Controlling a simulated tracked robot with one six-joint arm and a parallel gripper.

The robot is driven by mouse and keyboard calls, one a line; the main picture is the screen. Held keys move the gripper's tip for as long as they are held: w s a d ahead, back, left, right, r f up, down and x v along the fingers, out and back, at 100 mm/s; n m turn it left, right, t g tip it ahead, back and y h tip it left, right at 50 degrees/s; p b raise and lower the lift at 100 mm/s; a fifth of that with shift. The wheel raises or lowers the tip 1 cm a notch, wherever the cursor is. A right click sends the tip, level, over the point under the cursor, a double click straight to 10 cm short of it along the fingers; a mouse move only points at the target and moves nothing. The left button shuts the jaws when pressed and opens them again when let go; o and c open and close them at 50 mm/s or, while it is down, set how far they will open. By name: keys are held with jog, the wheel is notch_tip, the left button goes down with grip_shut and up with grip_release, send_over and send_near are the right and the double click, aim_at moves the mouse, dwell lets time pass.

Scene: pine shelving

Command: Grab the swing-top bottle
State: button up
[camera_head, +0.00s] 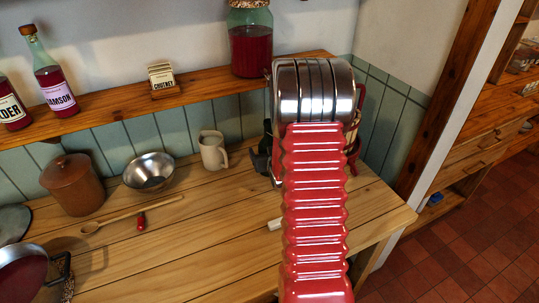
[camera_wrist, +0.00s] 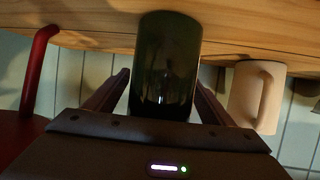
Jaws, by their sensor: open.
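A dark green, glossy bottle body (camera_wrist: 166,62) is in the middle of the wrist view, which shows the scene upside down. It looks like the swing-top bottle, but its neck and stopper are not visible there. My gripper (camera_wrist: 162,78) is open, with one finger on each side of the bottle. A gap shows at the left finger; contact at the right finger is hard to tell.
A cream mug (camera_head: 213,151) stands close beside the bottle, also in the wrist view (camera_wrist: 256,97). A red object (camera_wrist: 38,70) is on the other side. A steel bowl (camera_head: 149,172), brown crock (camera_head: 73,184) and wooden spoon (camera_head: 130,214) lie farther left. A shelf (camera_head: 190,96) holds bottles above.

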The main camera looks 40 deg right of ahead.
jog(key=shift+c, duration=0.2)
jog(key=c, duration=1.8)
jog(key=shift+r, duration=0.1)
grip_shut()
jog(key=shift+r, duration=0.25)
jog(key=shift+r, duration=4.75)
